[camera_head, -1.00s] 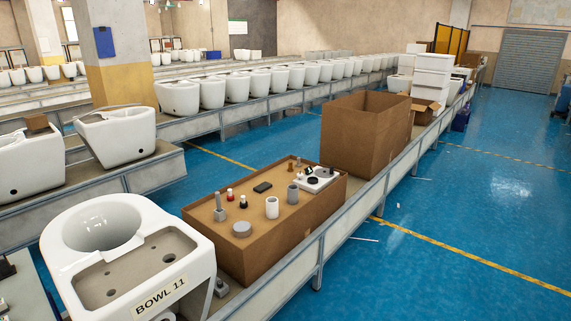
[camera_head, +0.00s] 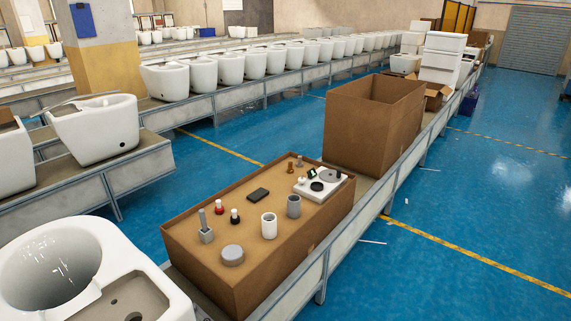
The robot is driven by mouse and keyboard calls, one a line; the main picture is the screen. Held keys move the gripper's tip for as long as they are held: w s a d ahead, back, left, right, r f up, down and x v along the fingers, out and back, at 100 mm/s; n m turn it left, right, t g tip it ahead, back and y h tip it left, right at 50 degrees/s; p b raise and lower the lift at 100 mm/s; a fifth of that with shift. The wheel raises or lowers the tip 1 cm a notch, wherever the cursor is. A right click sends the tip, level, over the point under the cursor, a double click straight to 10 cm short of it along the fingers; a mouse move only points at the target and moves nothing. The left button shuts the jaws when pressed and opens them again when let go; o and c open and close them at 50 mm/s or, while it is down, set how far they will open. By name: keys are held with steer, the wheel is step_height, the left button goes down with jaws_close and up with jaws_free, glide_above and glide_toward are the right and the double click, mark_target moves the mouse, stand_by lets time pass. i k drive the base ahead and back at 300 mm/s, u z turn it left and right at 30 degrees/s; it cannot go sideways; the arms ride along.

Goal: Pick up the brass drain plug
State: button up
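A small brass-coloured piece, which looks like the brass drain plug (camera_head: 290,167), stands upright near the far edge of the top of a low brown cardboard box (camera_head: 270,283). A small grey piece (camera_head: 299,161) stands close to its right. A white tray with round dark and grey parts (camera_head: 318,185) lies just in front of it, to the right. My gripper is not in view.
The box top also holds a grey cylinder (camera_head: 294,206), a white cup (camera_head: 269,226), a grey disc (camera_head: 232,255), a black block (camera_head: 258,195) and small knobs. A tall open carton (camera_head: 367,130) stands behind. A toilet bowl (camera_head: 75,265) is at lower left. Blue floor (camera_head: 455,225) is clear at right.

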mark_target(290, 170)
steer(key=i, duration=0.1)
steer(key=u, duration=1.15)
steer(key=k, duration=0.15)
steer(key=z, duration=3.15)
steer(key=i, duration=1.25)
steer(key=z, duration=0.05)
